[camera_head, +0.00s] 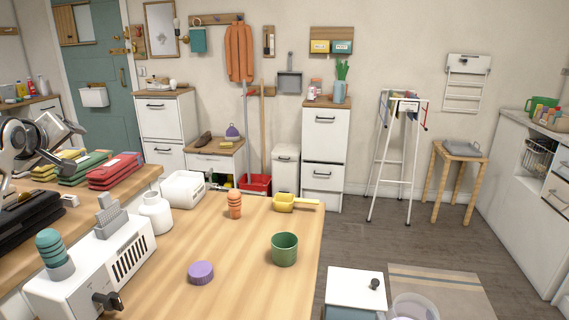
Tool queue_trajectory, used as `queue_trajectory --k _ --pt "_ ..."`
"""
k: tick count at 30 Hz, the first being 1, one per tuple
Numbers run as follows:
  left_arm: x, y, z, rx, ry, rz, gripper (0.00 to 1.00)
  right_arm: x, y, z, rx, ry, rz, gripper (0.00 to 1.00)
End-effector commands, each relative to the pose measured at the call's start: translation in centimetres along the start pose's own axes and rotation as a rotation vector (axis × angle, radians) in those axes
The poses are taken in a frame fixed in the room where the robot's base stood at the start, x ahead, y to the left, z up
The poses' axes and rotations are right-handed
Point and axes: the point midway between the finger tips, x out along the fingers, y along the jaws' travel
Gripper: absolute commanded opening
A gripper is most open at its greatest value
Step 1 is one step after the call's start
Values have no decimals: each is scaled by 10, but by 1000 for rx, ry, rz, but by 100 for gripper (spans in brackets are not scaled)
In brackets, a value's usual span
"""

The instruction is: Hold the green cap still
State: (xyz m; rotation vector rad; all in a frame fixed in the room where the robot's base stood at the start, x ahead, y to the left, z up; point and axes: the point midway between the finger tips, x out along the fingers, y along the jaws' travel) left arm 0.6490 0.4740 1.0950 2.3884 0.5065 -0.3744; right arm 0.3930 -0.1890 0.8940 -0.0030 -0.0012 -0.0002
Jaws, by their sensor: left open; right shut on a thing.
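A green round cup-like piece (284,249) stands on the wooden table (240,292), with its open top facing up; I cannot tell whether it is the green cap. A teal ribbed piece (51,246) sits upright on the white appliance (95,268) at the left. A purple ribbed cap (201,273) lies flat on the table. My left gripper (62,146) is at the left edge, open, above the dark items there and apart from the green piece. My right gripper does not show, so what it holds is hidden.
An orange ribbed piece (234,205), a yellow scoop (285,201) and a white jar (156,213) stand on the table. Folded cloths (115,170) lie at the left. A white box (355,291) is beyond the table's right edge. The table's middle is largely clear.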

Motion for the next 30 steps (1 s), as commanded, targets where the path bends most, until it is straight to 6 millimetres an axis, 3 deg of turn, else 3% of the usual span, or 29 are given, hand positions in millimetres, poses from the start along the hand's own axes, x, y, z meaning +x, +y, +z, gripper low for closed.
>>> queue_trajectory --k 1,9,21,30 --pt "6 15 20 -36 -51 27 77 0 0 2 0 -6 1 21" --pt "19 87 121 -225 -320 126 77 0 0 2 0 -6 1 21" --pt "-5 179 247 -437 -684 166 77 0 0 2 0 -6 1 21" --pt "-27 145 346 -1036 -1165 -160 77 0 0 2 0 -6 1 21"
